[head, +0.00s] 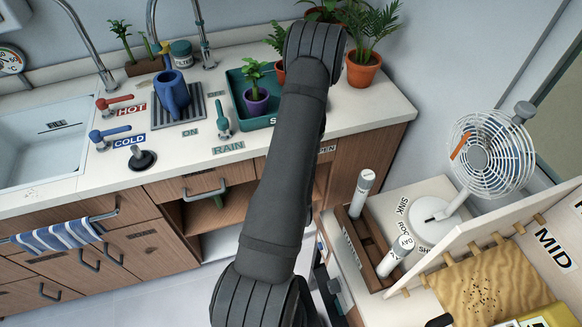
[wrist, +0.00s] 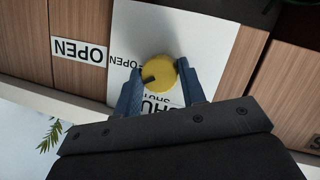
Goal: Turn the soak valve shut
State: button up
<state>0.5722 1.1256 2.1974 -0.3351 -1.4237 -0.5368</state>
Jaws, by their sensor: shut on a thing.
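The soak valve shows in the wrist view as a round yellow knob (wrist: 159,73) on a white plate (wrist: 205,38). A dark mark on the knob lies toward its lower left side. The plate carries a small OPEN label left of the knob and SHUT lettering below it, partly covered. My gripper (wrist: 158,86) has one blue finger on each side of the knob and is shut on it. In the head view my arm hides the gripper and the knob; an OPEN label shows on the cabinet front just right of the arm.
The counter (head: 392,111) above holds a green tray (head: 236,80) with a potted plant, a blue watering can (head: 172,95) and several taps. A white fan (head: 490,150) and a wooden rack (head: 372,246) stand right of my arm.

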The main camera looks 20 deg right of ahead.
jog(key=n+h, duration=0.1)
jog(key=n, duration=0.1)
jog(key=n+t+h, duration=0.1)
jog(key=n, duration=0.2)
jog(key=n+t+h, duration=0.1)
jog(key=n, duration=0.2)
jog(key=shift+f, duration=0.25)
jog(key=shift+n+t, duration=0.3)
dwell(0.4)
jog(key=o, duration=1)
